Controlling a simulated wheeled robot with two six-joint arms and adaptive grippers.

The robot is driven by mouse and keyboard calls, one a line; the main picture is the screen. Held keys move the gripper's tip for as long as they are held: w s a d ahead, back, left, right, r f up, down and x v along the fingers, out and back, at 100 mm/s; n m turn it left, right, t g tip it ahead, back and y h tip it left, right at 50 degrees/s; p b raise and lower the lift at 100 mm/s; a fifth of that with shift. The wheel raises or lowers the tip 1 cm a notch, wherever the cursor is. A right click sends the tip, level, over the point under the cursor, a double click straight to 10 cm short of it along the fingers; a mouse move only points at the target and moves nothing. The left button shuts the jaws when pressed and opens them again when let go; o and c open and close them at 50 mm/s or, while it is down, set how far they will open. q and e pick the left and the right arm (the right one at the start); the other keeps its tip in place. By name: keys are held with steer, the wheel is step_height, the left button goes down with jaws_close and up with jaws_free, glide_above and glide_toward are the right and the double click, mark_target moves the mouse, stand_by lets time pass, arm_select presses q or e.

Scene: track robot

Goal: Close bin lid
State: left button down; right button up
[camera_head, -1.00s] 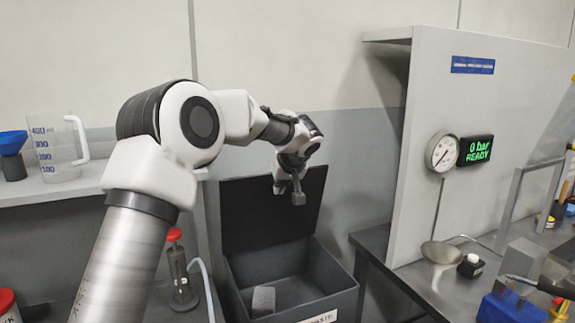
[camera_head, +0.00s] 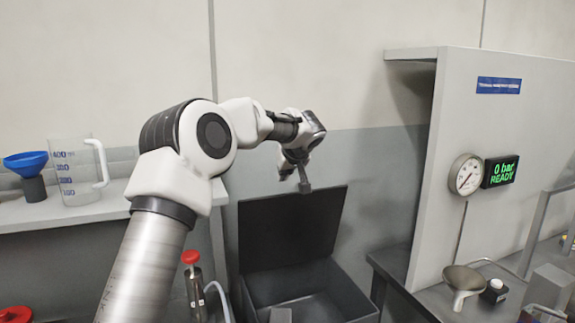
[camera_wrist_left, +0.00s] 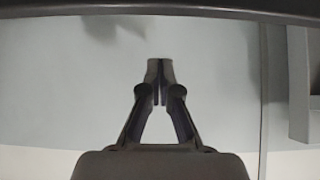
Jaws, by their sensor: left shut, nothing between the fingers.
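The dark grey bin (camera_head: 352,296) stands on the floor below the wall. Its lid (camera_head: 290,232) is open and stands up at the back, leaning slightly. My left gripper (camera_head: 305,187) is shut and empty, pointing down at the lid's top edge in the head view. I cannot tell whether it touches the lid or is in front of or behind it. In the left wrist view the gripper's fingertips (camera_wrist_left: 159,72) are together with nothing between them. A dark band crosses the top there; I cannot tell if it is the lid. My right gripper is not in view.
A shelf at the left holds a measuring jug (camera_head: 78,172) and a blue funnel (camera_head: 27,165). A red-capped pump (camera_head: 193,285) stands left of the bin. At the right, a bench panel (camera_head: 430,170) carries a gauge (camera_head: 467,174), with a metal funnel (camera_head: 463,279) nearby.

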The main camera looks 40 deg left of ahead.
arm_select(q)
steer(key=p+x, duration=0.1)
steer(key=x, duration=0.3)
steer(key=shift+a+r, duration=0.1)
steer(key=d, duration=0.1)
steer(key=s+d+f, duration=0.1)
steer(key=s+d, duration=0.1)
steer(key=shift+d+f, duration=0.25)
steer(key=shift+d, duration=0.15)
steer(key=shift+a+f, duration=0.1)
steer(key=shift+f, duration=0.05)
steer(key=shift+w, duration=0.1)
